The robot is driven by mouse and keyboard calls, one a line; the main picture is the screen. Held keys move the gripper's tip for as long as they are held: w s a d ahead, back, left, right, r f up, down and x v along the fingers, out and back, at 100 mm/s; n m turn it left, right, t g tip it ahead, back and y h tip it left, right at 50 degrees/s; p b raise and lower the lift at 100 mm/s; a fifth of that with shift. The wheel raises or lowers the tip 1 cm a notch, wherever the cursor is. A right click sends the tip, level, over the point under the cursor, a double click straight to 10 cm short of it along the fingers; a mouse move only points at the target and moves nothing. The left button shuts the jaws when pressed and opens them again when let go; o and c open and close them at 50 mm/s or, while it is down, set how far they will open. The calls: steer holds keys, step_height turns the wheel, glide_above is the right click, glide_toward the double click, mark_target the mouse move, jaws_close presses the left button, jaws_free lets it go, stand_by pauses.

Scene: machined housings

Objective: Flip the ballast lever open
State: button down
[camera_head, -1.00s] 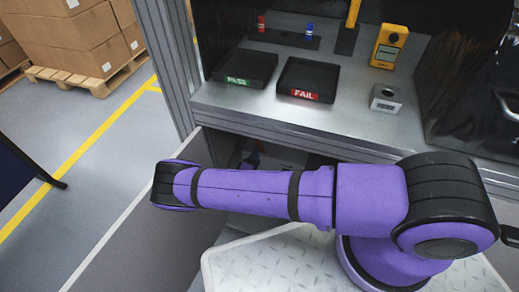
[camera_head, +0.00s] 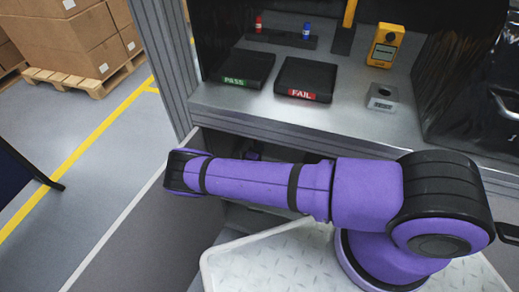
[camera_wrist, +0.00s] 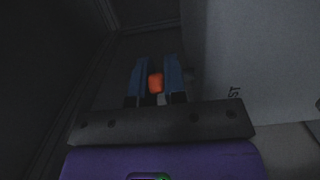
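My gripper (camera_wrist: 156,72) shows in the wrist view with two blue fingers pointing away from the camera. A small orange piece (camera_wrist: 155,83) sits between the fingers and fills the gap, so the gripper looks shut on it. The piece may be the ballast lever's handle; the rest of it is hidden or too dark to see. A grey box (camera_wrist: 250,60) to the right carries sideways lettering, of which "ST" is readable. In the head view my purple arm reaches over the low opening under the bench, and my gripper is hidden there.
The bench (camera_head: 235,103) holds a PASS tray (camera_head: 247,68), a FAIL tray (camera_head: 308,78), a yellow meter (camera_head: 385,45) and a small metal block (camera_head: 381,97). A grey panel (camera_head: 135,235) stands at the lower left. Dark walls close in at left in the wrist view.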

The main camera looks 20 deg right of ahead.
steer(key=shift+d, duration=0.1)
steer(key=shift+w+d+n+t+y, duration=0.1)
steer(key=shift+d+n+t+y, duration=0.2)
steer(key=shift+n+t+y, duration=0.6)
steer(key=shift+w+d+n+t+y, duration=0.1)
steer(key=shift+d+n+t+y, duration=0.35)
steer(key=shift+y, duration=0.75)
steer(key=shift+a+n, duration=0.15)
steer(key=shift+n, duration=0.1)
steer(key=c, duration=1.2)
jaws_free()
steer(key=shift+o, duration=0.2)
steer(key=v, duration=1.1)
steer(key=shift+f, duration=0.1)
